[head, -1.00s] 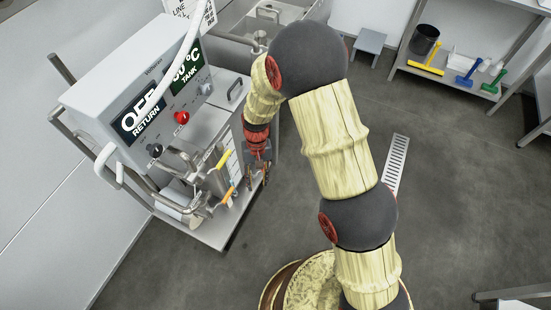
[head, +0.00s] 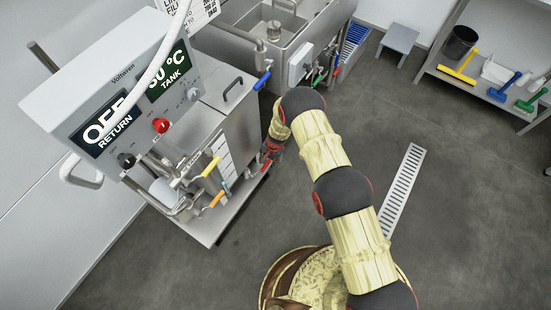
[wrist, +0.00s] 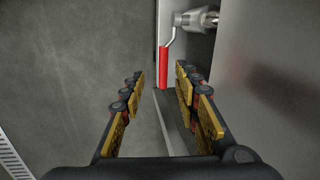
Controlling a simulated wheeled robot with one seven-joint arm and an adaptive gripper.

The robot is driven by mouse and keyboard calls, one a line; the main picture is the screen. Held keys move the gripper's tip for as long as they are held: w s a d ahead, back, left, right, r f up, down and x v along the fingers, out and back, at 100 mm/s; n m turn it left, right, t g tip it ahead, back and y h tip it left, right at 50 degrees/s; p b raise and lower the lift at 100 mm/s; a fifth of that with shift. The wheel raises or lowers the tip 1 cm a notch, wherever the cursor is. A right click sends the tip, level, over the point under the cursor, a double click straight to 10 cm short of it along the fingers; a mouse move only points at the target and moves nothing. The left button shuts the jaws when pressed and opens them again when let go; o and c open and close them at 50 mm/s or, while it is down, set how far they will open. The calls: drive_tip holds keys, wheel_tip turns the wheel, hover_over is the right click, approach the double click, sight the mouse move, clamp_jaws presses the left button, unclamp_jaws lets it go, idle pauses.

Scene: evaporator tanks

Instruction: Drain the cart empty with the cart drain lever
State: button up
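The cart (head: 240,125) is a steel box unit with a control panel, at the left in the head view. In the wrist view a lever with a red handle (wrist: 164,68) hangs from a metal valve (wrist: 197,19) beside a steel wall; I take it for the cart drain lever. My gripper (wrist: 162,82) is open and empty in the wrist view, its fingers on either side of the handle's line. The handle appears just beyond the fingertips; contact cannot be told. In the head view my gripper (head: 270,152) is small and dark by the cart's lower right side.
The cart's front carries a yellow lever (head: 211,166) and an orange lever (head: 217,199). A blue-handled valve (head: 262,80) sits behind the cart, near a steel sink (head: 250,38). A floor drain grate (head: 404,190) lies to the right.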

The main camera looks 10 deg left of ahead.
sight(266, 165)
drive_tip(key=shift+m+t, duration=0.3)
drive_tip(key=f+b, duration=0.1)
drive_tip(key=f, duration=0.1)
drive_tip(key=w+a+f+b, duration=0.1)
drive_tip(key=f, duration=0.2)
drive_tip(key=w+f+b, duration=0.1)
drive_tip(key=f, duration=0.1)
drive_tip(key=shift+a+f, duration=0.15)
drive_tip(key=shift+f, duration=0.2)
drive_tip(key=shift+c, duration=0.8)
clamp_jaws()
